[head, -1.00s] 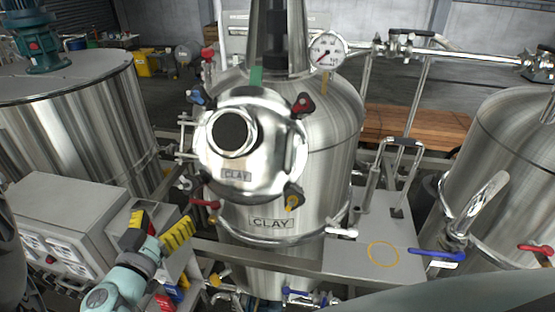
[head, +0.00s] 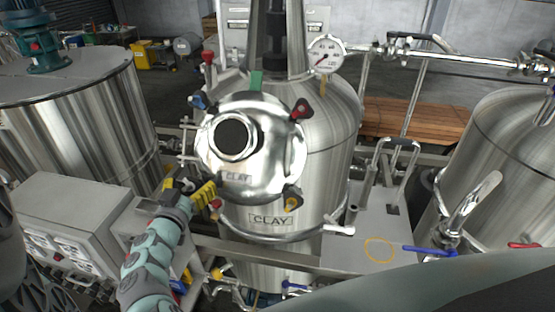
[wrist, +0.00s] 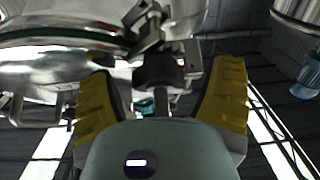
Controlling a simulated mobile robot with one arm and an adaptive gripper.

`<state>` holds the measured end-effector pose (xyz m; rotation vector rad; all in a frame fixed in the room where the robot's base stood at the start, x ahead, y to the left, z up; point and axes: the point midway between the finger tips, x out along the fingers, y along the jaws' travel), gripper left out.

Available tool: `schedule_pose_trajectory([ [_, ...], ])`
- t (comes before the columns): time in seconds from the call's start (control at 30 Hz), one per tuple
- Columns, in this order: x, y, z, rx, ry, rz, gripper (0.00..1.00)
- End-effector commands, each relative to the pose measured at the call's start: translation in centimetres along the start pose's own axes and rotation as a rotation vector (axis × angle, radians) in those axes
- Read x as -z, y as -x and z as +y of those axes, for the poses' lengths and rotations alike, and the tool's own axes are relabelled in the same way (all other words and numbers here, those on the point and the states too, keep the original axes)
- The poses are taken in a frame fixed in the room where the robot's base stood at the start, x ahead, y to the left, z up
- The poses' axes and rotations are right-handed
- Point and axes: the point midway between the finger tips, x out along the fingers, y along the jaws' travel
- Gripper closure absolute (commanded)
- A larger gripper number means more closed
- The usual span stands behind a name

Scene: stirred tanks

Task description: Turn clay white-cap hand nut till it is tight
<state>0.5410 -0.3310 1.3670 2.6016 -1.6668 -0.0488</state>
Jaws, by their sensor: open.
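The steel CLAY tank (head: 330,165) stands in the middle of the head view, with its round lid (head: 270,155) tilted towards me. Hand nuts sit around the lid rim: a blue one (head: 198,102), a red one (head: 302,109) and a yellow-marked one (head: 292,198). No white cap can be made out. My gripper (head: 188,186) is at the lid's lower left edge and hides part of the rim there. In the wrist view my gripper (wrist: 163,76) is open, its yellow fingers on either side of a dark hand nut (wrist: 158,70). The nut's cap colour is hidden.
A grey control box (head: 65,225) stands left of my arm. A steel rail (head: 270,255) crosses in front of the tank. A grey panel with a blue-handled valve (head: 430,251) lies to the right. Other tanks stand left (head: 85,120) and right (head: 510,160).

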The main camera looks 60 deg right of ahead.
Motion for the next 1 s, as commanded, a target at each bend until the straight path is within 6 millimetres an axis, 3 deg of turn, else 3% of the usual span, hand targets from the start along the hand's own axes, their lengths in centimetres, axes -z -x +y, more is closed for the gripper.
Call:
schedule_pose_trajectory([
  [0.33,-0.06,-0.12,-0.05,0.001,0.001,-0.001,0.18],
  [1.0,-0.04,-0.13,-0.03,0.0,0.001,-0.001,0.87],
])
